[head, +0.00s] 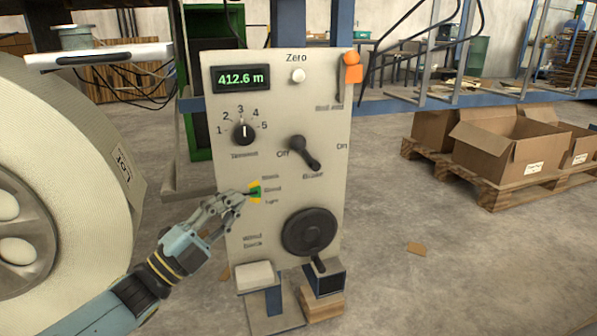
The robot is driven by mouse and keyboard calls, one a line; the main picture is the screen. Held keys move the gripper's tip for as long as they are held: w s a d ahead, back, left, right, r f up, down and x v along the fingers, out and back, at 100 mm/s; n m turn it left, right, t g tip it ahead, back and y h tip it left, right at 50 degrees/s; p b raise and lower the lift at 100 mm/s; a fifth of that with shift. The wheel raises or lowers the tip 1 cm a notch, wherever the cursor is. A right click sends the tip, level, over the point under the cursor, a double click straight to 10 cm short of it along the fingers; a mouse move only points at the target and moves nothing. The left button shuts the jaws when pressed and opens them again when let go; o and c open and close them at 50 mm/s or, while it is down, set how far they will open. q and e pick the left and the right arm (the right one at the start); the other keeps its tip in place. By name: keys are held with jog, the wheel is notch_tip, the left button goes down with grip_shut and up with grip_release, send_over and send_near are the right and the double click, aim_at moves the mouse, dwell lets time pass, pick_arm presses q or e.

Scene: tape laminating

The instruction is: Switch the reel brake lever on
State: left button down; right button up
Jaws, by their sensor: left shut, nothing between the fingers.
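The reel brake lever (307,154) is a black lever on the upright beige panel (325,195), with "Off" printed to its left, "On" to its right and "Brake" below. It slants from upper left to lower right; I cannot tell which end is the free one. My left gripper (247,197) is shut and empty, below and left of the lever and apart from it. Its fingertips are in front of or beside a small yellow and green indicator (255,192); contact cannot be told. My right gripper is not in view.
The panel also carries a numbered black knob (244,132), a white Zero button (299,75), a display (241,78) reading 412.6 m, and a black handwheel (309,232). A large tape reel (110,150) stands at left. An orange-topped part (352,70) is at the panel's upper right.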

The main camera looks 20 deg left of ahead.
aim_at(292, 145)
pick_arm(q)
jog(key=shift+r, duration=0.1)
